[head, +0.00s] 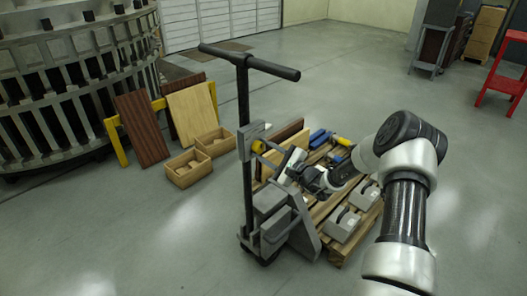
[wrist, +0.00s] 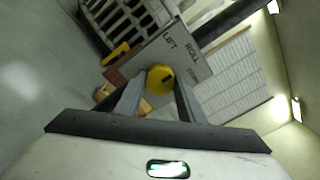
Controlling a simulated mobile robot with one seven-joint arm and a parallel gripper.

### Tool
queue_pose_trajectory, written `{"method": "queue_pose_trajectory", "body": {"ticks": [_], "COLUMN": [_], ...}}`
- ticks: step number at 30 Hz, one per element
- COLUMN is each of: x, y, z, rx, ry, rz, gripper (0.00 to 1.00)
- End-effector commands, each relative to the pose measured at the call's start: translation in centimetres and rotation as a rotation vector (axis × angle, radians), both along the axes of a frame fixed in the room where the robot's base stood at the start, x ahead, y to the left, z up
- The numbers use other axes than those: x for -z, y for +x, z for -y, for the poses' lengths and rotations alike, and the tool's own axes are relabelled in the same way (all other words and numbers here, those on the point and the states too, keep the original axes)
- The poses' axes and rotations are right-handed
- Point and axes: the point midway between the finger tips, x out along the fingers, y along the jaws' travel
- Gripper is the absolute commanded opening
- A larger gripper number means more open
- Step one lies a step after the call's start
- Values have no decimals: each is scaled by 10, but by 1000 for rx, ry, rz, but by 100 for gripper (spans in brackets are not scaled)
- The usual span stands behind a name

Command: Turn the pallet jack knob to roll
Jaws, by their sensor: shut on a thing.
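The pallet jack (head: 267,204) stands upright in the middle of the head view, with a black T-handle (head: 248,62) on top. A grey plate (head: 251,141) sits on its post. The yellow knob (head: 259,146) is on the plate's side facing my arm. In the wrist view the knob (wrist: 160,77) is between my fingertips, in front of the plate (wrist: 172,52) lettered LIFT and ROLL; a third word is too small to read. A dark mark shows on the knob; which word it points at is unclear. My gripper (wrist: 158,92) is shut on the knob.
A wooden pallet (head: 338,255) with grey blocks (head: 343,224), blue items and boards lies behind and right of the jack, under my arm. Wooden bins (head: 187,168) and leaning panels (head: 142,128) stand to the left. The front left floor is clear.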

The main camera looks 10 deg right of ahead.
Motion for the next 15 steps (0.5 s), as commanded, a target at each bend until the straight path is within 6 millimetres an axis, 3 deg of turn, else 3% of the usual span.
{"method": "queue_pose_trajectory", "body": {"ticks": [2,3,6,15], "x": [0,0,0,0], "y": [0,0,0,-1], "z": [1,1,1,1], "rx": [1,1,1,1], "ry": [0,0,0,0], "rz": [-1,-1,-1,-1], "gripper": [13,37,54,54]}}
